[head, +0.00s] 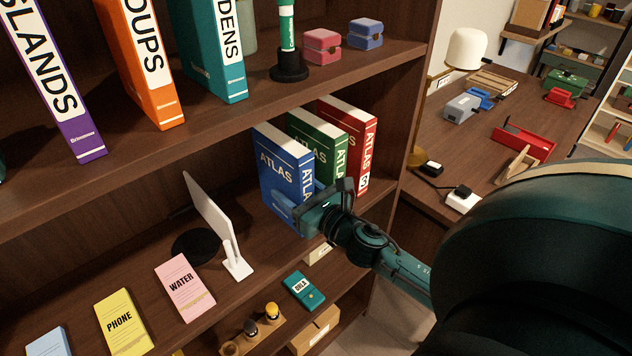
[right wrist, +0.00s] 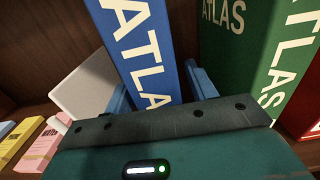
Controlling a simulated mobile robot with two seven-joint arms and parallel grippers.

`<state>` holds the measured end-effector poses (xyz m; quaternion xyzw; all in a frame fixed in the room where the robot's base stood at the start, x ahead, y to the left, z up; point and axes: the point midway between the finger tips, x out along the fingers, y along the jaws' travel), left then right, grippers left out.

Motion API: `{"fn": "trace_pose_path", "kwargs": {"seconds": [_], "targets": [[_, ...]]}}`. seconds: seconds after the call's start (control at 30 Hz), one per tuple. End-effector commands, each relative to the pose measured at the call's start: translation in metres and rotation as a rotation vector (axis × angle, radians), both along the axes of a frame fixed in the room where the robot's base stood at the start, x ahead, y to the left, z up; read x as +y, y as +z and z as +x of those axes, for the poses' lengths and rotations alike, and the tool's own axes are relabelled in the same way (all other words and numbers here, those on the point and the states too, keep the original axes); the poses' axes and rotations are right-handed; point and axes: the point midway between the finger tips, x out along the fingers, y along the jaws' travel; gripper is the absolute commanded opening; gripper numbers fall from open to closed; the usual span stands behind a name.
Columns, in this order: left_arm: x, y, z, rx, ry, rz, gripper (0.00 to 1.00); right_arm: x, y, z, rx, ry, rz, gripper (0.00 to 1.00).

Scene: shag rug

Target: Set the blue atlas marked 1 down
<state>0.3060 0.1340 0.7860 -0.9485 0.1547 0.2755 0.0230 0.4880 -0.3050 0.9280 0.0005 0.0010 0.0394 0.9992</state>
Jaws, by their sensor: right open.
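The blue atlas (head: 280,165) stands upright on the middle shelf, at the left of a row with a green atlas (head: 318,137) and a red atlas (head: 355,130). My right gripper (head: 308,208) is at the lower part of its spine. In the right wrist view my right gripper (right wrist: 162,88) is open, with one blue finger on each side of the blue atlas (right wrist: 138,45). My left gripper is out of view.
A white panel on a stand (head: 212,215) stands left of the blue atlas, with shelf between. Pink (head: 184,287) and yellow (head: 123,322) booklets lie farther left. The upper shelf (head: 235,112) overhangs the row. A desk (head: 490,165) stands at the right.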

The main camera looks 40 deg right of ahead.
Motion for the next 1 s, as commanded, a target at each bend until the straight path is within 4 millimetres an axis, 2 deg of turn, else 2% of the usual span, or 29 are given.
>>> {"fn": "trace_pose_path", "kwargs": {"seconds": [0.3,0.5,0.7,0.87,0.97,1.0], "targets": [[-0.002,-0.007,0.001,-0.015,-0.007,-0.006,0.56,-0.005,-0.004,-0.062,0.002,-0.002,0.001,0.56],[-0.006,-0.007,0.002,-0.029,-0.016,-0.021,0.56,-0.007,-0.003,-0.093,0.0,-0.002,0.002,0.56],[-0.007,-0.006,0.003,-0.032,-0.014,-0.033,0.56,-0.009,0.0,-0.108,-0.002,-0.001,0.0,0.56],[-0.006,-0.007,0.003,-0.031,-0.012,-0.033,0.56,-0.009,0.0,-0.11,0.0,-0.001,0.011,0.56],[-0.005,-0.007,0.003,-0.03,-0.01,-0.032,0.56,-0.004,-0.007,-0.111,0.024,-0.009,0.137,0.56],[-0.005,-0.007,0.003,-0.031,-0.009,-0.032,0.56,-0.001,-0.012,-0.112,0.044,-0.017,0.242,0.56]]}}
